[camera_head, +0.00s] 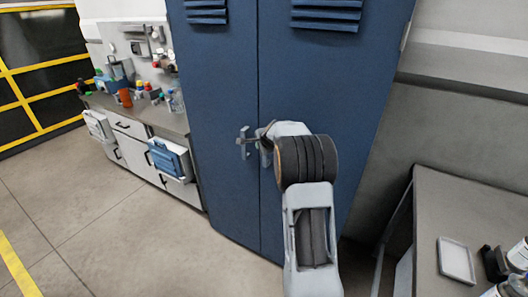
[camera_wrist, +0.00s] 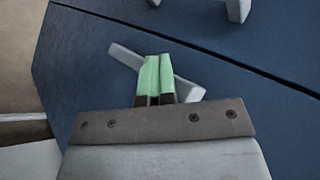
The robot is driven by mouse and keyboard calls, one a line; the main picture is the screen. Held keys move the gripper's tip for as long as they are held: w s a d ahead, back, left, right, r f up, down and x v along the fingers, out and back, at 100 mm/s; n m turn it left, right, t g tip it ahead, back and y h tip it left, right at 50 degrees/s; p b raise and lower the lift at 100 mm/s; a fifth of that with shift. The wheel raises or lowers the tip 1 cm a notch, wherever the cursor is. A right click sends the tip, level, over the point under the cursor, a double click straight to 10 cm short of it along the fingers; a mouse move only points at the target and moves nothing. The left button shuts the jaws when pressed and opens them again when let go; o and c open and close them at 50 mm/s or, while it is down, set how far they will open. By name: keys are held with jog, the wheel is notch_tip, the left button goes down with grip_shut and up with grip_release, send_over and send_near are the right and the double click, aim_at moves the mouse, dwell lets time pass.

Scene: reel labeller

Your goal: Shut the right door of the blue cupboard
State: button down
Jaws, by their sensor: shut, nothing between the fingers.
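The blue cupboard (camera_head: 222,100) stands upright with two tall doors. Its right door (camera_head: 300,75) looks about level with the left door, with only a thin dark seam between them. The left door's grey handle (camera_head: 243,142) is visible beside the seam. My gripper shows in the wrist view (camera_wrist: 153,65) with its green fingertips together and empty. They are over the right door's grey handle (camera_wrist: 185,88), close to the door face; I cannot tell whether they touch. In the head view my wrist hides the fingertips and part of the right door.
A workbench (camera_head: 135,122) with drawers, bottles and tools stands left of the cupboard. A grey table (camera_head: 440,200) with a small tray (camera_head: 456,260) and bottles is at the right. The floor (camera_head: 120,230) in front and to the left is clear.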

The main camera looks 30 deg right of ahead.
jog(key=s+a+r+p, duration=0.1)
jog(key=s+a+r, duration=0.55)
jog(key=a, duration=0.35)
jog(key=s+a+f+n+g+y, duration=0.1)
jog(key=s+a+f+n+g, duration=0.3)
jog(key=s+n, duration=0.5)
jog(key=s+a+r+n, duration=0.1)
jog(key=s+a+n, duration=0.1)
jog(key=s, duration=0.4)
jog(key=s+a+r+n, duration=0.1)
jog(key=s+a+n, duration=0.2)
jog(key=s, duration=0.4)
jog(key=s+a+r+n+g, duration=0.1)
jog(key=s+a+n, duration=0.2)
jog(key=s+n, duration=0.2)
jog(key=shift+s+r, duration=0.3)
jog(key=shift+s, duration=0.6)
